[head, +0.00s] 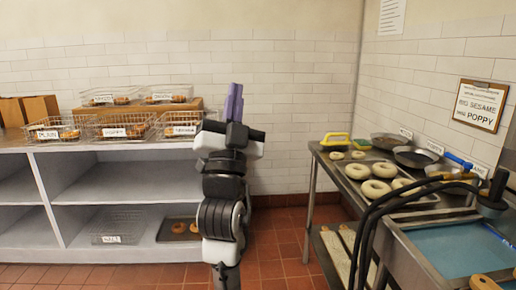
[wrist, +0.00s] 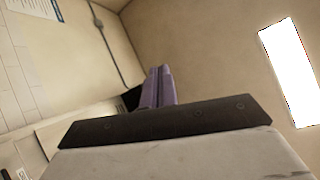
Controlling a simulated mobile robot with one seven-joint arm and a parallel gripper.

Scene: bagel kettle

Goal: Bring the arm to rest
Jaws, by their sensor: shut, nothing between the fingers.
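My arm stands upright in the middle of the head view. My gripper (head: 234,103) is at its top, with purple fingers pointing up, above the level of the shelf top. In the wrist view the two purple fingers (wrist: 158,87) lie together with nothing between them. The gripper is clear of every object.
A white shelf unit (head: 125,190) with wire baskets (head: 125,126) stands at the left. A metal table (head: 325,166) with bagels (head: 376,189) and pans (head: 416,156) is at the right, beside a kettle of bluish water (head: 450,252). Red tiled floor (head: 275,245) lies between.

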